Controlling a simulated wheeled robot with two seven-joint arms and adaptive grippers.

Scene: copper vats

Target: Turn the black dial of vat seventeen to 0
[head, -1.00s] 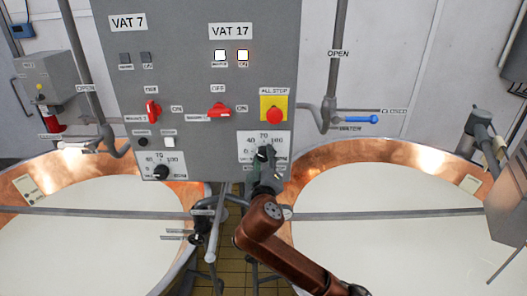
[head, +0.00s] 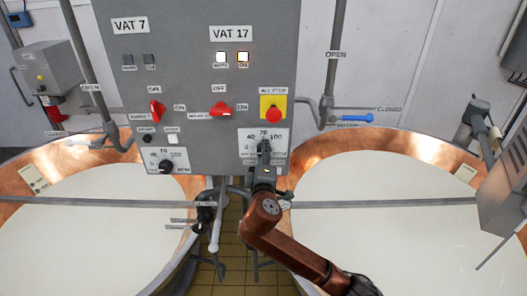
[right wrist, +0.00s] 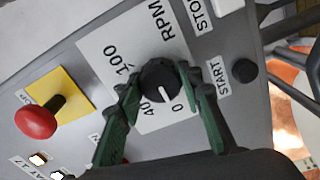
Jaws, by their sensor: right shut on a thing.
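The black dial of vat seventeen (right wrist: 159,77) sits on a white RPM scale plate (right wrist: 112,48) in the right wrist view. My right gripper (head: 263,150) is at this dial, under the red all-stop button. In the right wrist view its two green-lined fingers lie on either side of the dial, shut on it. A pale pointer mark shows on the dial face, but I cannot read its exact setting. In the head view the gripper hides most of the dial and part of the scale plate (head: 244,135). My left gripper is out of view.
The all-stop button (head: 273,114) sits just above the dial on a yellow plate. A red switch (head: 221,110) and the vat 7 dial (head: 166,167) are to the left. Two copper vats (head: 327,160) (head: 100,150) of white liquid flank the panel.

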